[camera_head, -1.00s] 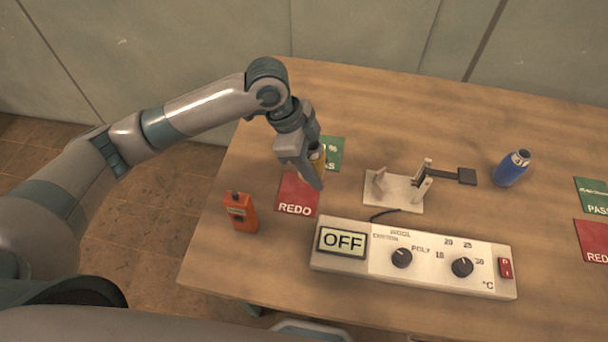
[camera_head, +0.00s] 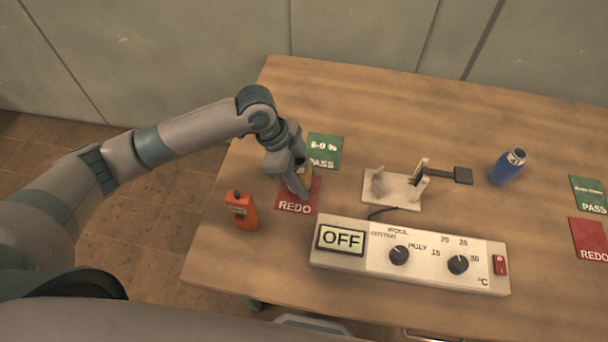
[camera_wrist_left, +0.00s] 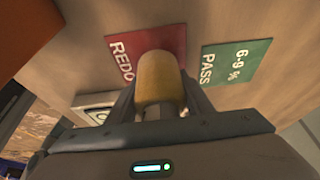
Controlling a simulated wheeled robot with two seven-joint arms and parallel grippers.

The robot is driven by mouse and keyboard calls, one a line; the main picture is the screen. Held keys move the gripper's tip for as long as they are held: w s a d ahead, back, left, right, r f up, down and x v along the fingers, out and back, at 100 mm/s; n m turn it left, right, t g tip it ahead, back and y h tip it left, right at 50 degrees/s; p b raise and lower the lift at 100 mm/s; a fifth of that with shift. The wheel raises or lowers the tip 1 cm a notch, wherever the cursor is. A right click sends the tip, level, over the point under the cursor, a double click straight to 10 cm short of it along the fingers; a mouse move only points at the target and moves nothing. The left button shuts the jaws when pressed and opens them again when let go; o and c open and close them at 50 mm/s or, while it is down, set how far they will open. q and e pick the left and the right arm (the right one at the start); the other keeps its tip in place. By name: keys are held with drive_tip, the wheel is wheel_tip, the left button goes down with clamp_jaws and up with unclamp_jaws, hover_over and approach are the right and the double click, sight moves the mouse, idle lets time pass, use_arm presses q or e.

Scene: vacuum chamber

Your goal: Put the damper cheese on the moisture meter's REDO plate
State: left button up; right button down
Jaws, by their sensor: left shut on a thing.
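My left gripper (camera_head: 301,187) is shut on a yellow cheese (camera_head: 307,171) and holds it over the red REDO plate (camera_head: 293,206). The cheese (camera_wrist_left: 158,80) is large in the left wrist view, between the fingers, and covers part of the REDO plate (camera_wrist_left: 118,46). I cannot tell whether the cheese touches the plate. The orange moisture meter (camera_head: 241,212) stands just left of this plate. The green 6-9 % PASS plate (camera_head: 325,149) lies behind it. My right gripper is not in view.
A white control box (camera_head: 410,255) reading OFF is in front, right of the plate. A white stand (camera_head: 393,190) with a dark arm is behind it. A blue bottle (camera_head: 508,167) and another PASS (camera_head: 590,194) and REDO plate (camera_head: 590,239) lie right. The table's back is clear.

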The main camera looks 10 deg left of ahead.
use_arm(q)
drive_tip(key=shift+f, duration=0.15)
drive_tip(key=shift+f, duration=0.1)
drive_tip(key=o, duration=1.2)
drive_tip(key=b+v, duration=0.2)
drive_tip(key=v, duration=1)
